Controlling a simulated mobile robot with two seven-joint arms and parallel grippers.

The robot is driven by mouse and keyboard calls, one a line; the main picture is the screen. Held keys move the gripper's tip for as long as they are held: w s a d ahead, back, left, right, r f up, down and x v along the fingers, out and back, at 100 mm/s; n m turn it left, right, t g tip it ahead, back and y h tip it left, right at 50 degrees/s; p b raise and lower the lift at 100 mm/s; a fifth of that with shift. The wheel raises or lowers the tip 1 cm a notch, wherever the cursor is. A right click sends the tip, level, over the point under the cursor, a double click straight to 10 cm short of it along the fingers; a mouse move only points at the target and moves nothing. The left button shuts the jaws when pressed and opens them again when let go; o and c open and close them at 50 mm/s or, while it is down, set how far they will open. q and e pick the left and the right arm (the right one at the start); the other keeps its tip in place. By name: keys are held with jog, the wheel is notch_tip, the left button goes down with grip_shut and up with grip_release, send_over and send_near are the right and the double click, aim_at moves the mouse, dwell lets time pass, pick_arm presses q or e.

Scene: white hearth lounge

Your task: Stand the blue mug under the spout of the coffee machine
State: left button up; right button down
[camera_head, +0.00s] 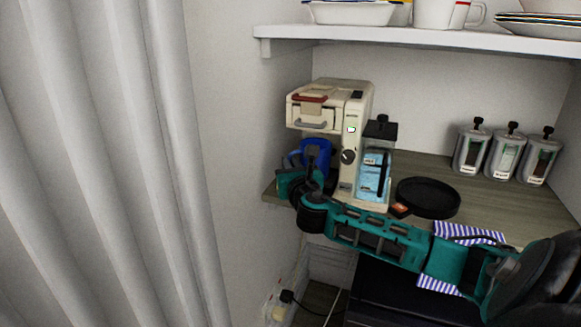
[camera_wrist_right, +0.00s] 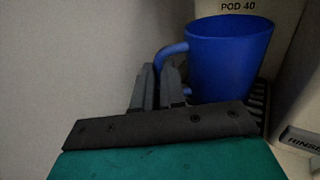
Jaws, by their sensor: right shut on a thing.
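The blue mug (camera_head: 316,150) is upright below the overhanging head of the coffee machine (camera_head: 343,110), at its left side. In the right wrist view the mug (camera_wrist_right: 232,55) is in front of the machine's pale body, marked "POD 40". A dark slatted tray (camera_wrist_right: 259,100) shows beside its base; I cannot tell whether the mug rests on it. My right gripper (camera_wrist_right: 162,82) is shut on the mug's handle, on the left side of the mug in that view. The spout is hidden. My left gripper is not in view.
A blue-filled tank (camera_head: 374,174) is at the machine's right side. A round black tray (camera_head: 428,198) and several canisters (camera_head: 504,150) stand further right on the counter. A striped cloth (camera_head: 470,233) lies near the front edge. A shelf (camera_head: 420,38) with dishes hangs above.

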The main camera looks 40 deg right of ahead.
jog(key=c, duration=1.6)
grip_release()
jog(key=shift+f, duration=0.1)
jog(key=o, duration=0.4)
